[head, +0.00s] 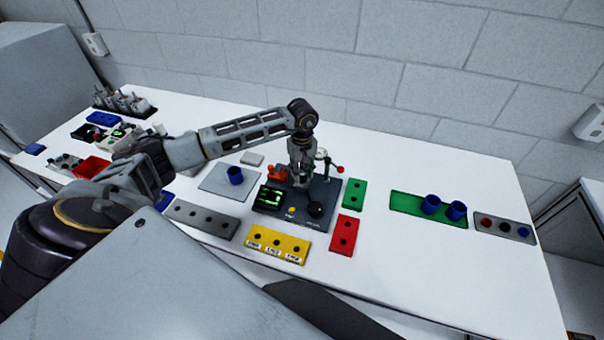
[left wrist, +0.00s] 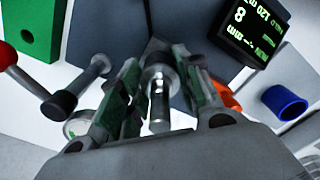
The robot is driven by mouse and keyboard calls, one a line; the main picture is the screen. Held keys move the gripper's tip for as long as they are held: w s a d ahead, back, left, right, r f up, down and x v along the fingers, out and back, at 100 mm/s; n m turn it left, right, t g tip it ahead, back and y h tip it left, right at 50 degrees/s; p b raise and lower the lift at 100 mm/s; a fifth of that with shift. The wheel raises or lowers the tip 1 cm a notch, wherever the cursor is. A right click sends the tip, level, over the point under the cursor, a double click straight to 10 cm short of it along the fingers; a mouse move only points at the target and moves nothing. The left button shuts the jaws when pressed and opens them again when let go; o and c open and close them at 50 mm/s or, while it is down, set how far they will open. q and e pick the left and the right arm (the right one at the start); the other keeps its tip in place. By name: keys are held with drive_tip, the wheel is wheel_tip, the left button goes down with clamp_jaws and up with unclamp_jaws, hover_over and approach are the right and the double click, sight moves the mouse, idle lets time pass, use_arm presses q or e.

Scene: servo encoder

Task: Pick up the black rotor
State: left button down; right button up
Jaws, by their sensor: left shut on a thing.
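A black round piece, which may be the black rotor (head: 505,228), sits between a red and a blue one in a grey block (head: 532,239) at the far right of the table. My left gripper (head: 300,178) is well to the left of it, pointing down over a dark grey device (head: 325,194). In the left wrist view my left gripper (left wrist: 160,105) is shut on a shiny metal cylinder (left wrist: 159,82). Its far end is hidden, so I cannot tell whether it is attached to the device. My right gripper is not in view.
The device has a lit display (head: 269,197), a red-tipped lever (head: 333,165) and a black knob (head: 316,209). Green (head: 354,194), red (head: 344,236) and yellow (head: 278,243) blocks surround it. A green tray (head: 405,204) holds blue cups.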

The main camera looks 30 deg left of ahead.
use_arm(q)
drive_tip(key=shift+r+b, duration=1.05)
drive_tip(key=shift+r, duration=3.5)
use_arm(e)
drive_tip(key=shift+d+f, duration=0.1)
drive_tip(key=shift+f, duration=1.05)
use_arm(q)
drive_tip(key=shift+f, duration=0.1)
